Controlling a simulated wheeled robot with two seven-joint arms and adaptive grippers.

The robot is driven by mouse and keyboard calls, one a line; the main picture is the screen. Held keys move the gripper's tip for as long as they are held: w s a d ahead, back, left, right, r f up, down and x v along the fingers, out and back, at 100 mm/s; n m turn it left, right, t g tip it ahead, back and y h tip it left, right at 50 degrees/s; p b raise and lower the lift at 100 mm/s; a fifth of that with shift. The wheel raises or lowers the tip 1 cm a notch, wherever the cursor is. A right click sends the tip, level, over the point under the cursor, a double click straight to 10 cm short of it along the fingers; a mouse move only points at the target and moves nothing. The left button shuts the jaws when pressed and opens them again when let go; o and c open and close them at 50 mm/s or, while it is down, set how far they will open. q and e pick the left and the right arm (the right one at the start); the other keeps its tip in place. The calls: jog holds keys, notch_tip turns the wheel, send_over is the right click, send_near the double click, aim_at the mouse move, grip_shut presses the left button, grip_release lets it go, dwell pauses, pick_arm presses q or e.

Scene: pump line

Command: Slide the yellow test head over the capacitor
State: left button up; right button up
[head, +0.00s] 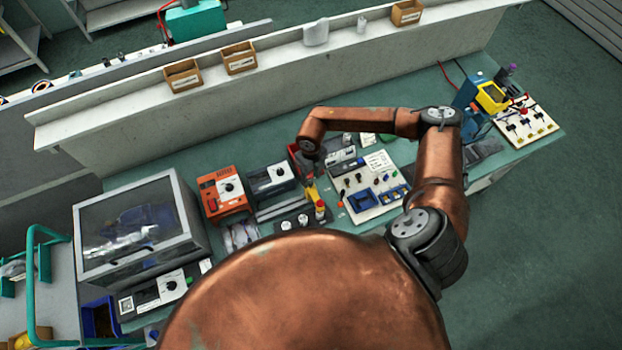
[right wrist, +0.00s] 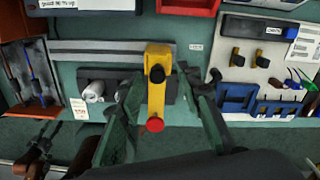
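The yellow test head (right wrist: 157,62), with a black knob and a red end, stands over a dark block in the right wrist view. It also shows in the head view (head: 314,193). My right gripper (right wrist: 166,92) is open, one finger on each side of the test head, with visible gaps. In the head view the gripper (head: 311,168) is partly hidden by the arm. A white cylinder, apparently a capacitor (right wrist: 93,92), lies in the dark block left of the test head, with another pale one beside it. A dark and copper part at lower left may be my left gripper; its state is unclear.
A white panel (head: 352,211) with blue holders and small tools lies right of the test head. Left are an orange meter (head: 223,190) and a grey instrument (head: 270,178). A red bin (right wrist: 188,5) is behind. A clear-lidded box (head: 140,225) stands far left.

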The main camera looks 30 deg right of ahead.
notch_tip(320, 180, up, 10)
jog(key=shift+r, duration=0.25)
dwell(0.6)
